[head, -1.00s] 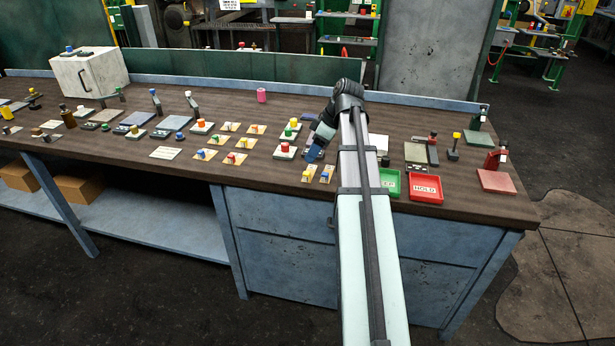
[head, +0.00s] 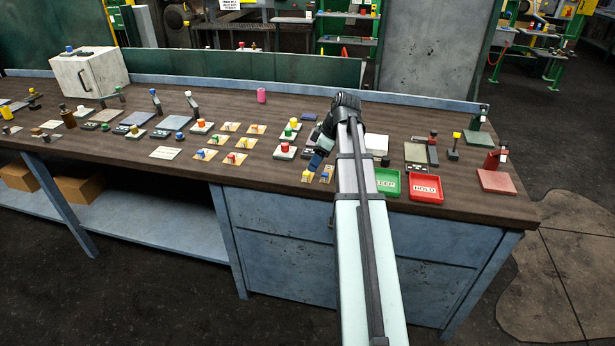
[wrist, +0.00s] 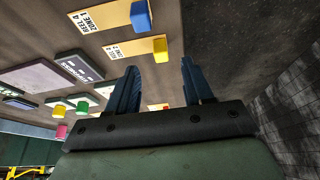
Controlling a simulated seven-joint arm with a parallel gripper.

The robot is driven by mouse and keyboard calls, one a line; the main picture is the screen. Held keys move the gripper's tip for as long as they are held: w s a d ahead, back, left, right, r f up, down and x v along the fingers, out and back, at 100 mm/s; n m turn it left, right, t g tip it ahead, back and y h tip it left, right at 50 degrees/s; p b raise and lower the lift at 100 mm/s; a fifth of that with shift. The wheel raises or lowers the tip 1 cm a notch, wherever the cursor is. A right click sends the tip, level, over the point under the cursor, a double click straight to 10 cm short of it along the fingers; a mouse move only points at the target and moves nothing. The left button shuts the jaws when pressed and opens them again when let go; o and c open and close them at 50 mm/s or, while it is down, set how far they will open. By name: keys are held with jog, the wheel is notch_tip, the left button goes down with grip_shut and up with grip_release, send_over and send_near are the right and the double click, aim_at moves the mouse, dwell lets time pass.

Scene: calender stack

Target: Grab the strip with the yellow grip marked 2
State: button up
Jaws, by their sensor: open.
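The strip with the yellow grip (wrist: 160,48) shows in the wrist view as a pale yellow card lettered with a zone 2 mark. It lies flat on the bench, just beyond my fingertips and roughly in line with the space between them. A neighbouring strip with a blue grip (wrist: 141,17), lettered reel 4 zone 1, lies beside it. My gripper (wrist: 159,68) is open and empty, with two dark blue fingers apart.
Several more strips and button blocks (head: 285,151) stand to the left on the bench (head: 240,172). A green KEEP tray (head: 387,182) and a red HOLD tray (head: 426,188) lie to the right. In the wrist view a dark-framed plate (wrist: 80,66) lies left of the fingers.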

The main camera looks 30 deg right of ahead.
aim_at(307, 173)
jog(key=shift+a+x, duration=0.2)
jog(key=shift+x, duration=2.45)
jog(key=shift+w+r, duration=0.15)
jog(key=shift+w, duration=0.05)
jog(key=shift+c, duration=0.2)
grip_shut()
